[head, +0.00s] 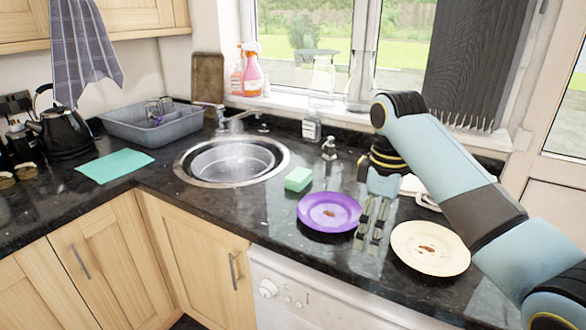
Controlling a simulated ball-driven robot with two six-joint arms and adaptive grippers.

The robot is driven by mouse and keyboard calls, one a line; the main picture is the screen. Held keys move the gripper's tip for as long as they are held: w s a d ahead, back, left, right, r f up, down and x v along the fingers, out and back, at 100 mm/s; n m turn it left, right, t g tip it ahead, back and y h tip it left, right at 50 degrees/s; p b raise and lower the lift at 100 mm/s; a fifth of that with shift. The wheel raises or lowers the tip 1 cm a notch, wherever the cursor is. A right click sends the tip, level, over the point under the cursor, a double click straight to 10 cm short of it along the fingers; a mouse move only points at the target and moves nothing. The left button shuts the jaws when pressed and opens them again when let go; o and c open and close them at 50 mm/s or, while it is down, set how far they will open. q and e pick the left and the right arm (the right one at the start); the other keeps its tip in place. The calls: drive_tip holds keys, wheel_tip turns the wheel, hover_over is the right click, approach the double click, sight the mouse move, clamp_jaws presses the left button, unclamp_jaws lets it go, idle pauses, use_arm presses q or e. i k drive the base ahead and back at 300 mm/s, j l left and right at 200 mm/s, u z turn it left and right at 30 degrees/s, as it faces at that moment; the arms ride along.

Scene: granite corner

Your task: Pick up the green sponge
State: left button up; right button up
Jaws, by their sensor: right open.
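The green sponge (299,178) is a small block lying on the dark granite counter, right of the round sink and just behind the purple plate. My right gripper (370,238) hangs with its fingers pointing down between the purple plate and the cream plate. It is open and empty, to the right of the sponge and nearer the counter's front edge, apart from it. My left gripper does not show.
The purple plate (328,212) and the cream plate (430,248) each bear brown residue. The round sink (232,162) lies left of the sponge. A small bottle (329,148) and a dark-labelled bottle (311,128) stand behind it. A grey dish rack (158,127) is farther left.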

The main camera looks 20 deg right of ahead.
sight(297, 181)
drive_tip(key=i, duration=1.2)
